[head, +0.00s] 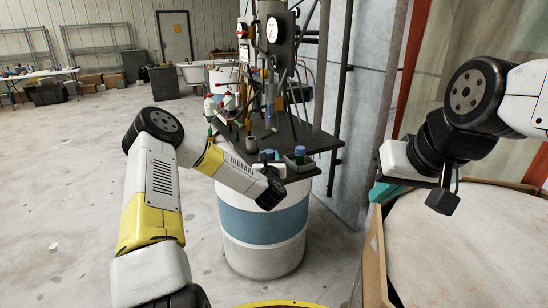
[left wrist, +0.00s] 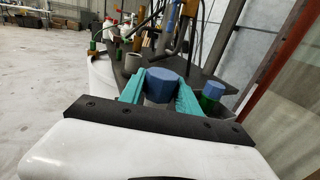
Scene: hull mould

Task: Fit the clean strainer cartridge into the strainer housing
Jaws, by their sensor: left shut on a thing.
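My left gripper (left wrist: 160,92) has its teal fingers shut on a blue-topped cylinder (left wrist: 162,80) with a pale grey lower body. In the head view this cylinder (head: 267,155) is above the near edge of the dark bench top. A second blue-topped piece with a green body (left wrist: 210,95) stands to its right, apart from the fingers; it also shows in the head view (head: 299,151). I cannot tell which is the clean cartridge. A grey open cup (left wrist: 132,63) stands behind to the left; I cannot tell if it is the strainer housing. My right gripper (head: 387,192) is far right, its finger opening unclear.
The dark bench top (head: 318,140) rests on a white and blue drum (head: 265,240). Gauges (head: 272,28), pipes and hoses rise behind it. White bottles (head: 211,106) stand at its left. A large pale mould (head: 470,240) fills the right. Floor at left is mostly clear.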

